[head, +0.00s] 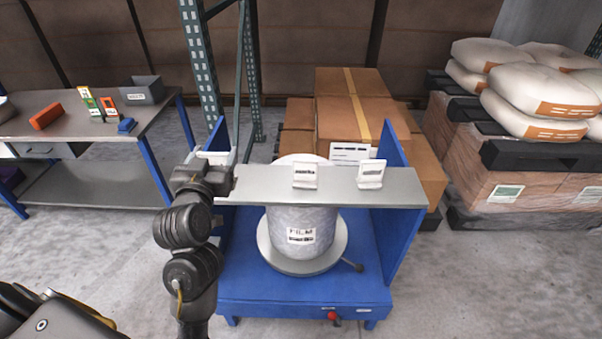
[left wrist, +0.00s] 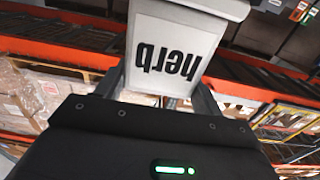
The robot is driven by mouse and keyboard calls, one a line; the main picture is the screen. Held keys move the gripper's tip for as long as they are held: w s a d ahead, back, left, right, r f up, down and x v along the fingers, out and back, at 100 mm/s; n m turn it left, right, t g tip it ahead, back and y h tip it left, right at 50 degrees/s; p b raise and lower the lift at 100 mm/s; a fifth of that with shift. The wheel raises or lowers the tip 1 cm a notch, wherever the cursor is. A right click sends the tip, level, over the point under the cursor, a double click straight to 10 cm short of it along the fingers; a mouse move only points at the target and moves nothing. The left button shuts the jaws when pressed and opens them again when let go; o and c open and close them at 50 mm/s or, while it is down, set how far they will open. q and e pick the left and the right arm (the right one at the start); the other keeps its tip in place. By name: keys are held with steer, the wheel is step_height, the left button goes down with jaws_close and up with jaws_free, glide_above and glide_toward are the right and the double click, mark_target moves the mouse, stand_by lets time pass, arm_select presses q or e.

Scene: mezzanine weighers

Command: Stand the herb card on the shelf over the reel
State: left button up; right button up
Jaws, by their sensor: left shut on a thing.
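The herb card (left wrist: 172,52) is white with bold black letters and shows upside down in the left wrist view. My left gripper (head: 212,162) is shut on it, at the left end of the shelf in the head view. There a small pale piece shows at the gripper, its lettering not visible. The shelf (head: 255,187) is a grey board across a blue frame. The reel (head: 300,220) stands below it, pale and wound, with a printed label. My right gripper is not in view.
Two white cards in holders (head: 305,174) (head: 371,173) stand on the shelf, one mid-board and one further right. The shelf's left stretch looks bare. Blue side panels (head: 404,235) flank the reel. Cartons (head: 345,110) are stacked behind. A workbench (head: 60,130) stands left.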

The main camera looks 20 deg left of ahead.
arm_select(q)
steer(key=shift+a+r, duration=0.2)
steer(key=shift+r, duration=0.05)
steer(key=shift+w+f, duration=0.1)
steer(key=shift+f, duration=0.05)
steer(key=shift+w+a+f+b, duration=0.3)
steer(key=shift+w+f+b, duration=0.05)
steer(key=shift+w, duration=0.2)
steer(key=shift+w+a+f+b, duration=0.3)
steer(key=shift+w+b, duration=0.05)
steer(key=shift+w, duration=0.2)
steer(key=w+a+f+p, duration=0.1)
steer(key=w+f, duration=0.2)
steer(key=w+a+f, duration=0.2)
steer(key=w+f, duration=0.1)
steer(key=f, duration=0.1)
steer(key=w+a+f+p, duration=0.1)
steer(key=w+a+f, duration=0.1)
steer(key=w+f, duration=0.2)
steer(key=shift+w+f+p, duration=0.1)
steer(key=shift+f+p, duration=0.05)
steer(key=shift+p, duration=0.15)
steer(key=shift+f, duration=0.15)
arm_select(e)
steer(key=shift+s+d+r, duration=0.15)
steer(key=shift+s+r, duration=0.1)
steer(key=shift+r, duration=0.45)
